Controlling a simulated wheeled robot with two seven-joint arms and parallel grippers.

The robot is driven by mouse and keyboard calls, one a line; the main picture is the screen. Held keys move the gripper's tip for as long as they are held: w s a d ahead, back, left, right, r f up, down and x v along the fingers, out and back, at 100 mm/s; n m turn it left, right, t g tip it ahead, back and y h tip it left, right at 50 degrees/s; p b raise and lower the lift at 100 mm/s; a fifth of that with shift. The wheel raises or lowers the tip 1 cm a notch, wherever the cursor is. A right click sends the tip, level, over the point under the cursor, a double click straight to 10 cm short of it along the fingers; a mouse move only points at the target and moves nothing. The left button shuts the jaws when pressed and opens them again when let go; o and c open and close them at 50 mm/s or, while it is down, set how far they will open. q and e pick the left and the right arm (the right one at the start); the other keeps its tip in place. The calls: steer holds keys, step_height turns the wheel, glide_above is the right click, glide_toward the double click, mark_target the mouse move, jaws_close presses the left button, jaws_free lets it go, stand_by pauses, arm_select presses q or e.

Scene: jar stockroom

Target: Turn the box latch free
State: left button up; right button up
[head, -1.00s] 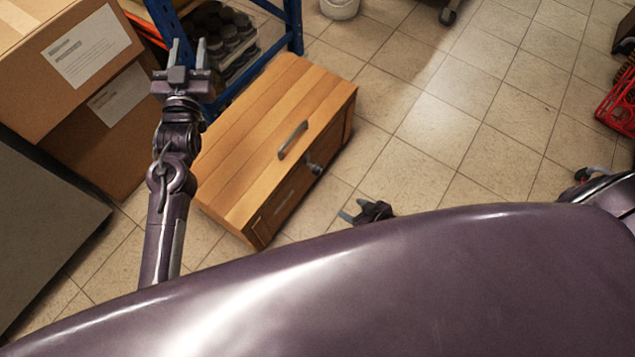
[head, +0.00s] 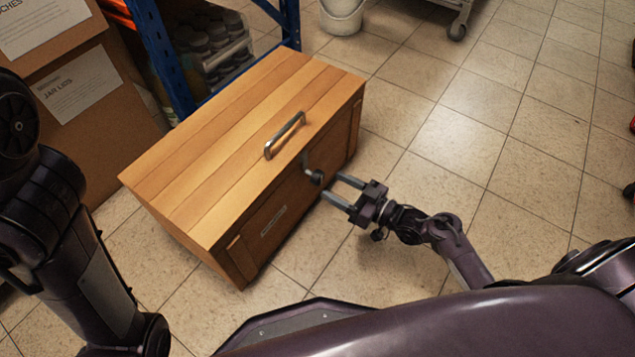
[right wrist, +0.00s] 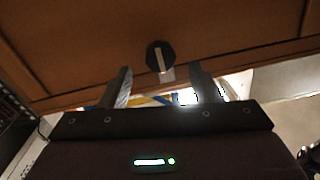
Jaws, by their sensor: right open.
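A wooden box (head: 225,150) with a metal handle (head: 285,136) on its lid stands on the floor in the head view. Its latch (head: 315,176), a dark round knob, is on the front face under the lid edge. In the right wrist view the latch (right wrist: 160,57) is a black knob with a pale bar, ahead of and between my fingers. My right gripper (head: 337,188) is open, its fingertips close to the latch; the right wrist view also shows the gripper (right wrist: 160,85) empty. Contact with the knob cannot be told. My left arm shows at the left, but its gripper is out of view.
A blue shelf rack (head: 160,55) with jars (head: 210,45) stands behind the box. Cardboard cartons (head: 75,90) are stacked at the left. A white bucket (head: 342,18) and a wheeled cart (head: 458,25) are at the back. The tiled floor right of the box is clear.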

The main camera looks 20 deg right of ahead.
mark_target(322, 180)
steer(key=b+x, duration=0.2)
steer(key=x, duration=0.4)
steer(key=shift+w+b, duration=0.1)
steer(key=shift+b, duration=0.2)
steer(key=shift+c, duration=0.4)
steer(key=c, duration=0.9)
